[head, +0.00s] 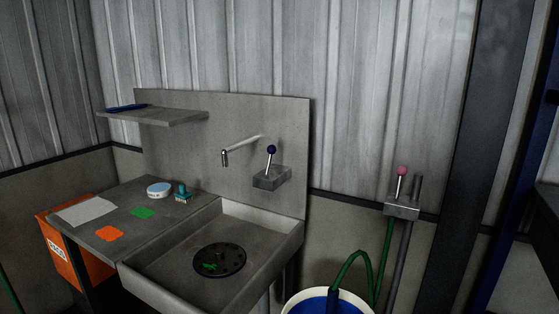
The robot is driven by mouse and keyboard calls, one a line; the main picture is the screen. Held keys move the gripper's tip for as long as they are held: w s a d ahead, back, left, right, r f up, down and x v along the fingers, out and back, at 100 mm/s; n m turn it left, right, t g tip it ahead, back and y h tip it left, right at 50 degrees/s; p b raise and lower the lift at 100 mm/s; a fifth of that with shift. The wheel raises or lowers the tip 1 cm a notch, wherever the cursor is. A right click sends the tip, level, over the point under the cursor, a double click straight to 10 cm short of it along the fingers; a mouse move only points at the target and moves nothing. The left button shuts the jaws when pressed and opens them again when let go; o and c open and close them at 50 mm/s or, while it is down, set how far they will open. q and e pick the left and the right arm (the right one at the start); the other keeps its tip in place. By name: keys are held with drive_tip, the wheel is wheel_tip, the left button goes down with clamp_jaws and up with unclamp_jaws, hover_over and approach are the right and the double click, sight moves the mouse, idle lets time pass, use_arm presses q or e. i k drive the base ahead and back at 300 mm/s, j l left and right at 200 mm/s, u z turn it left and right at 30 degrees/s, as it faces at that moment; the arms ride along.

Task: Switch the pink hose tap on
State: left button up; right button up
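The pink hose tap is a lever with a pink ball knob (402,170) on a grey metal box (402,208), mounted on the wall at the right of the head view. Its lever stands nearly upright, with a very slight lean to the right. A green hose (386,262) runs down from the box and loops into a white-rimmed bucket (363,298) with a blue inside at the bottom edge. Neither of my grippers is in view.
Left of the tap is a grey sink (270,232) with a spout (240,149) and a separate dark blue-knobbed lever (271,150). A counter (100,224) holds small items. A dark post (472,150) stands right of the tap.

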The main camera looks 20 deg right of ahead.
sight(401, 170)
drive_tip(key=z, duration=1.35)
